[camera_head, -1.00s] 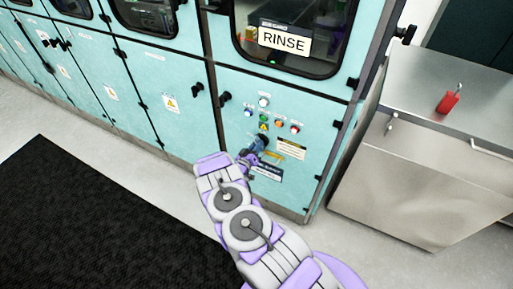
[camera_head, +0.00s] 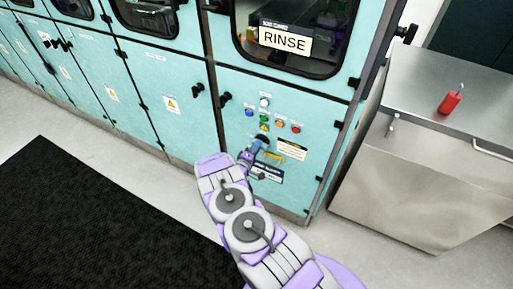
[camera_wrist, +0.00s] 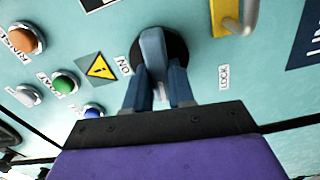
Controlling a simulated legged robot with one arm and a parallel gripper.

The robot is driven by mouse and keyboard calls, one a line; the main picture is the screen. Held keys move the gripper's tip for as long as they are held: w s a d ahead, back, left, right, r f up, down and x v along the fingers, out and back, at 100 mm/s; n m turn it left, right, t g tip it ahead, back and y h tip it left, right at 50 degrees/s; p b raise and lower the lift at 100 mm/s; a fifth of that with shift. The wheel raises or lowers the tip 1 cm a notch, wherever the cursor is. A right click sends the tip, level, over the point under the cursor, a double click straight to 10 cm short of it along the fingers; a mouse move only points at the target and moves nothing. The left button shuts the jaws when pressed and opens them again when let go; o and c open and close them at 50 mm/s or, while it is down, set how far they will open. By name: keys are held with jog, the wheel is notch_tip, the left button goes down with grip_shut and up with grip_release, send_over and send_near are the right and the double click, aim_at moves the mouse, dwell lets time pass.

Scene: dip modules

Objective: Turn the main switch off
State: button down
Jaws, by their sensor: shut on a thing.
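The main switch (camera_wrist: 153,48) is a round black rotary base with a blue-grey handle on the teal panel. In the wrist view its handle runs roughly up and down, between an "ON" label (camera_wrist: 124,65) at left and a "LOCK" label (camera_wrist: 223,77) at right. My gripper (camera_wrist: 160,82) has its two blue-grey fingers on either side of the handle and is shut on it. In the head view my gripper (camera_head: 254,149) is at the switch, and its fingers partly hide the handle. The exact contact is hard to see.
Several coloured buttons (camera_head: 279,123) and a yellow warning triangle (camera_wrist: 101,68) sit beside the switch. A yellow hasp (camera_wrist: 235,17) sticks out close by. A steel cabinet (camera_head: 425,170) stands at right; a black mat (camera_head: 90,220) lies on the floor at left.

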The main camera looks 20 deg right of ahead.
jog(key=shift+w+a+r+n, duration=0.1)
jog(key=shift+w+a+n, duration=0.2)
jog(key=shift+n, duration=0.3)
jog(key=c, duration=1.1)
grip_release()
jog(key=shift+w+f, duration=0.1)
jog(key=shift+f, duration=0.15)
jog(key=shift+c, duration=0.2)
jog(key=shift+o, duration=0.9)
jog(key=shift+d, duration=0.15)
jog(key=shift+s, duration=0.2)
jog(key=p+v, duration=0.2)
jog(key=v, duration=1.5)
jog(key=shift+s+f, duration=0.1)
